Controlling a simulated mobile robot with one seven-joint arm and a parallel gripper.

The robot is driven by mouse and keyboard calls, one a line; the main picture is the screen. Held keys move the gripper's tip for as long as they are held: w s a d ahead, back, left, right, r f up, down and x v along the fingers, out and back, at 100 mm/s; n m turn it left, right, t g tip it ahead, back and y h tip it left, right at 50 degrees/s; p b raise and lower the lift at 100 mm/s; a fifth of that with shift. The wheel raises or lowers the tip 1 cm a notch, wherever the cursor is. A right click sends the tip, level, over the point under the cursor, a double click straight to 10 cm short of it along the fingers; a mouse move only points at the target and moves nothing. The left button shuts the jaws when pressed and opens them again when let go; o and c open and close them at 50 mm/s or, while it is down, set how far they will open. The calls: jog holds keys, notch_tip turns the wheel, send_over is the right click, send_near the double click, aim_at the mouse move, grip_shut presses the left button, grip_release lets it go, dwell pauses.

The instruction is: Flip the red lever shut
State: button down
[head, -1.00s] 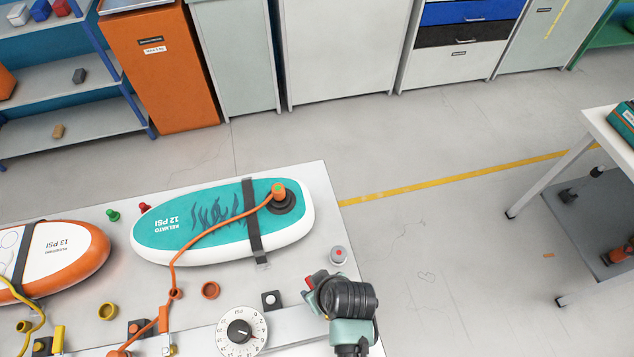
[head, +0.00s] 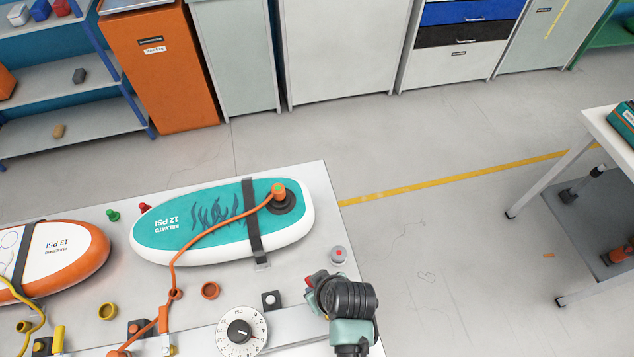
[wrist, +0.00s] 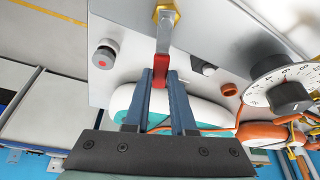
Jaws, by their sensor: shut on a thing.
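The red lever shows in the wrist view as a red grip (wrist: 159,73) on a flat metal arm, which runs up to a brass fitting (wrist: 166,12). My gripper (wrist: 160,84) is shut on the red grip, with one blue finger on each side of it. In the head view only a bit of red (head: 309,281) shows beside my gripper (head: 311,292), at the right end of the bench. My wrist hides the rest of the lever and its fitting there.
A grey button with a red centre (head: 338,255) stands just behind my gripper. A teal board (head: 165,230) lies strapped on the bench. Open floor lies to the right.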

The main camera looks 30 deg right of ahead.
dwell(0.8)
jog(key=shift+d+r+m+h+p, duration=0.1)
jog(key=shift+d+m+h+p, duration=0.2)
jog(key=shift+m, duration=0.25)
jog(key=shift+d+m+h+p, duration=0.2)
jog(key=shift+m+p, duration=0.15)
jog(key=shift+m, duration=0.2)
jog(key=shift+s+d+m+h+p, duration=0.15)
jog(key=shift+d+m+h+p, duration=0.25)
jog(key=shift+m, duration=0.6)
jog(key=c, duration=0.7)
grip_release()
jog(key=shift+c, duration=0.2)
jog(key=b+v, duration=0.1)
jog(key=v, duration=1.1)
jog(key=shift+r, duration=0.4)
